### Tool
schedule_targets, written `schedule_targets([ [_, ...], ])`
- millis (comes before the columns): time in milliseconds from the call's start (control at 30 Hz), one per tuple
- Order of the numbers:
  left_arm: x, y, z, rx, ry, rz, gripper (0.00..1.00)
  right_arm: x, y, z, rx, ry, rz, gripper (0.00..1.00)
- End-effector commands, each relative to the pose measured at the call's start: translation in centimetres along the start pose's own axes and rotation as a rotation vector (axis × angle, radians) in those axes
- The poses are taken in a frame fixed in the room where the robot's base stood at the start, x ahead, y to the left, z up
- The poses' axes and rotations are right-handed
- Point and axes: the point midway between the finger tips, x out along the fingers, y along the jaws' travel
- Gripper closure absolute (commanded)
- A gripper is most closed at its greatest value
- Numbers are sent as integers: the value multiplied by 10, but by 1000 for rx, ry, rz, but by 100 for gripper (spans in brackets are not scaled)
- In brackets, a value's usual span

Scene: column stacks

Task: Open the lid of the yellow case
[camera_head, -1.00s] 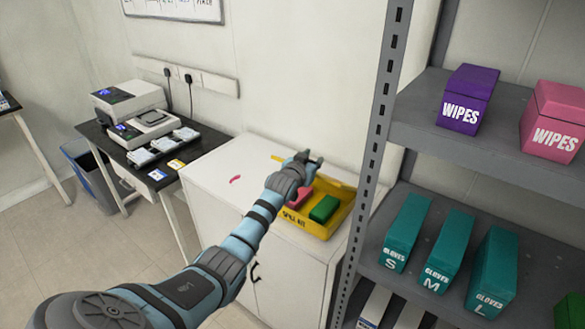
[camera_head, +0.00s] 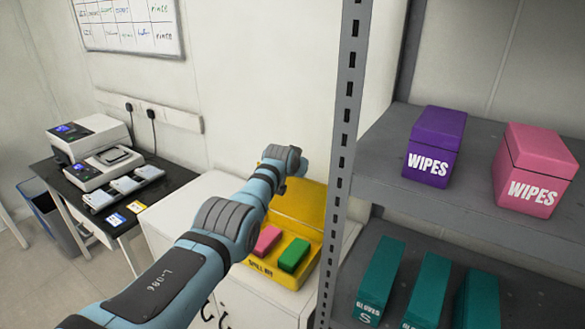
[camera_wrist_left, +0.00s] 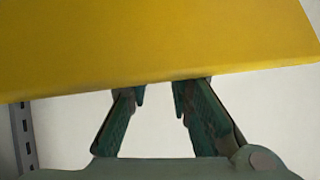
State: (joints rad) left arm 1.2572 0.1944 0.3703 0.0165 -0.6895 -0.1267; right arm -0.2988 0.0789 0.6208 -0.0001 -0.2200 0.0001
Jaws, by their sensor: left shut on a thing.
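The yellow case (camera_head: 262,270), marked "SPILL KIT", sits on the white cabinet. Its lid (camera_head: 303,205) is raised at the back, so the inside shows. A pink block (camera_head: 267,240) and a green block (camera_head: 294,254) lie inside. My left gripper (camera_wrist_left: 160,92) is at the lid's edge, and the lid (camera_wrist_left: 150,40) fills the top of the left wrist view. Its fingers are shut on the lid, though the contact is partly hidden behind the panel. In the head view my own wrist hides the fingers. My right gripper is not in view.
A grey shelf post (camera_head: 343,150) stands close to the right of the case. The shelves hold a purple wipes box (camera_head: 436,150), a pink wipes box (camera_head: 535,170) and teal glove boxes (camera_head: 380,275). A wall is behind. A black table (camera_head: 75,190) with instruments stands left.

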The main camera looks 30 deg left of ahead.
Motion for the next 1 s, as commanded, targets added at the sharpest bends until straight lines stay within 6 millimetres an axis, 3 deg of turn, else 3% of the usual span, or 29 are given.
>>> schedule_targets([
  [33, 6, 11, 20, -5, -41, 19, 100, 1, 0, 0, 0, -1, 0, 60],
  [567, 6, 5, 24, -12, -43, 13, 100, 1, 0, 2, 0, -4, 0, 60],
  [600, 5, 5, 24, -12, -43, 13, 78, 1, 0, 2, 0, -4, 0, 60],
  [767, 5, 2, 24, -15, -42, 9, 53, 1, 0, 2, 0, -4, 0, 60],
  [1000, 4, -4, 26, -19, -44, 2, 52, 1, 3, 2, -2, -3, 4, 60],
])
